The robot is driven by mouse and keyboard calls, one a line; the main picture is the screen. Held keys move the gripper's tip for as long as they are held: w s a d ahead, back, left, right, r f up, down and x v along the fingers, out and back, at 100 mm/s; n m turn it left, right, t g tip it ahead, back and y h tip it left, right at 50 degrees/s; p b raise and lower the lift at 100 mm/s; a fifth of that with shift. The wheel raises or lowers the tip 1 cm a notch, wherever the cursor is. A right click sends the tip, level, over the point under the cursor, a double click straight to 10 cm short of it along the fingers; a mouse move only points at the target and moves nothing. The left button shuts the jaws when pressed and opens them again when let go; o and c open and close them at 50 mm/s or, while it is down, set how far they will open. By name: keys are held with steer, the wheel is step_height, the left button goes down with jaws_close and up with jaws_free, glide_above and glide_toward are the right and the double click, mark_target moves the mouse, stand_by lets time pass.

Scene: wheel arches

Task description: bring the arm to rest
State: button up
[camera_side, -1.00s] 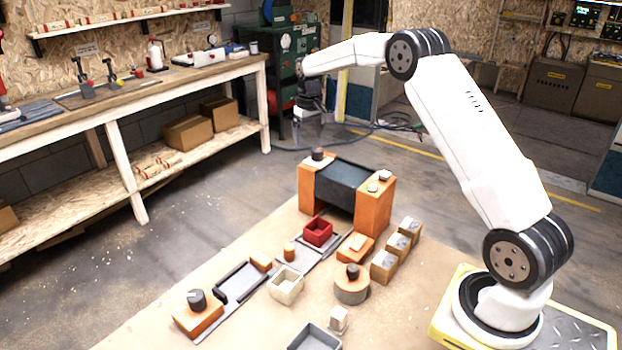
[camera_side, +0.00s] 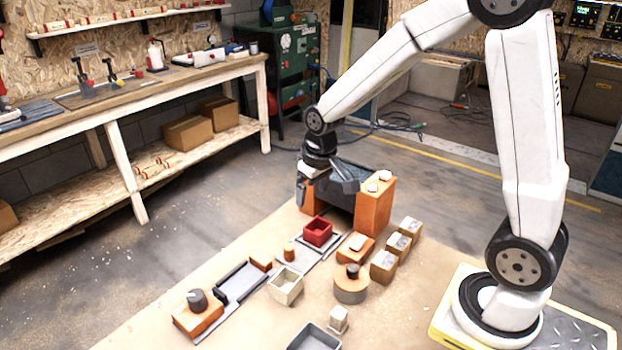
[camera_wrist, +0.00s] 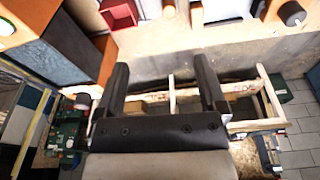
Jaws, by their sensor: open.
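I cannot tell whether the gripper touches the post or the dark panel (camera_side: 352,196).
The right orange post (camera_side: 374,205) stands close by. A workbench (camera_side: 160,88) runs along the left.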

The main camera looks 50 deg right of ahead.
steer(key=s+a+f, duration=0.1)
steer(key=s+a, duration=0.1)
steer(key=s, duration=0.3)
steer(key=s+a+f+n, duration=0.1)
steer(key=s+a, duration=0.2)
steer(key=s, duration=0.3)
steer(key=shift+s+f+t, duration=0.25)
steer(key=shift+f+t, duration=0.05)
steer(key=shift+f, duration=0.05)
